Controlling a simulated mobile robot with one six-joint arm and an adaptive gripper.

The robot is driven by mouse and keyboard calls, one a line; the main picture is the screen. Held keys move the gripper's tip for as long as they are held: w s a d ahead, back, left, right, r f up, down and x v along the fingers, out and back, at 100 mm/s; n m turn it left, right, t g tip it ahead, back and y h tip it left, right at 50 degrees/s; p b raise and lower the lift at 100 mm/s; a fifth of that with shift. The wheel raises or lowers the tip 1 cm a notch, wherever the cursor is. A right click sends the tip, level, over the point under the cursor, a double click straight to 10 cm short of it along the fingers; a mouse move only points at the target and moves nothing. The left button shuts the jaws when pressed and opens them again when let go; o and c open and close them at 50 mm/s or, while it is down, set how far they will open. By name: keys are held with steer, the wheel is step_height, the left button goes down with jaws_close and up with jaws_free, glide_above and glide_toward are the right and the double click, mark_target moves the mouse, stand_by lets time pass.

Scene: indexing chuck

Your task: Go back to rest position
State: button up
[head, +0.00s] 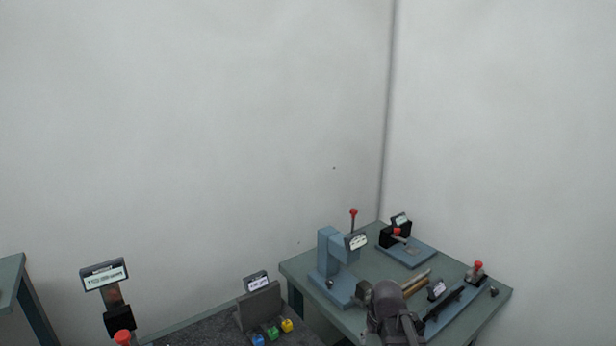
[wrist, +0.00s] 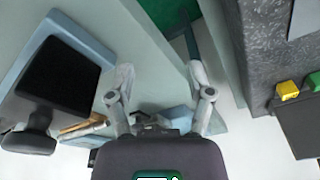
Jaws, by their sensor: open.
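My gripper (wrist: 160,76) shows in the wrist view with its two light grey fingers spread apart and nothing between them. It hangs above the green-grey bench (wrist: 145,42) near its edge. In the head view my grey arm (head: 388,305) reaches over the front of the same bench (head: 300,272); the fingertips cannot be made out there.
The bench holds a blue press (head: 326,255) with a red-knobbed lever, a black device (head: 390,238) on a blue plate, and a long blue fixture (head: 465,300). A dark speckled surface (head: 200,332) holds blue, green (head: 273,333) and yellow (head: 287,325) blocks.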

steer(key=s+a+m+g, duration=0.1)
steer(key=s, duration=0.8)
steer(key=shift+s+a+f+g+h, duration=0.15)
steer(key=shift+s+g+h, duration=0.15)
steer(key=shift+g, duration=0.1)
steer(key=shift+d, duration=0.6)
steer(key=shift+d, duration=0.1)
